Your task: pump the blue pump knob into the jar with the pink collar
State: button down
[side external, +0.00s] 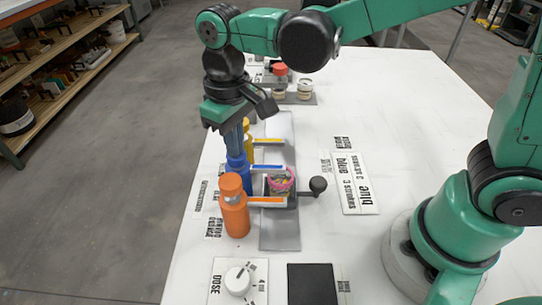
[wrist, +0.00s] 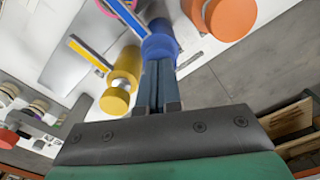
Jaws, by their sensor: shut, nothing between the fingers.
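The blue pump knob (side external: 237,160) tops a blue bottle in the row of colorant bottles. It also shows in the wrist view (wrist: 160,46). My gripper (side external: 240,151) points down with its fingers shut and empty, the tips right at the top of the blue knob; I cannot tell whether they touch it. In the wrist view the shut fingers (wrist: 158,64) end against the knob. The jar with the pink collar (side external: 281,186) stands to the right of the blue bottle, by the ends of the blue and orange spouts. Only a bit of the jar shows at the wrist view's top edge.
An orange bottle (side external: 235,212) stands close in front of the blue one, and a yellow one (side external: 248,142) behind. A black ball-ended handle (side external: 318,184) sticks out right of the jar. A card (side external: 355,184) reads blue, 3 strokes. A dose dial (side external: 238,280) and black pad (side external: 312,285) lie in front.

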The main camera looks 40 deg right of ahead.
jog(key=shift+r, duration=1.5)
jog(key=shift+f, duration=1.65)
jog(key=shift+r, duration=1.7)
jog(key=shift+f, duration=0.1)
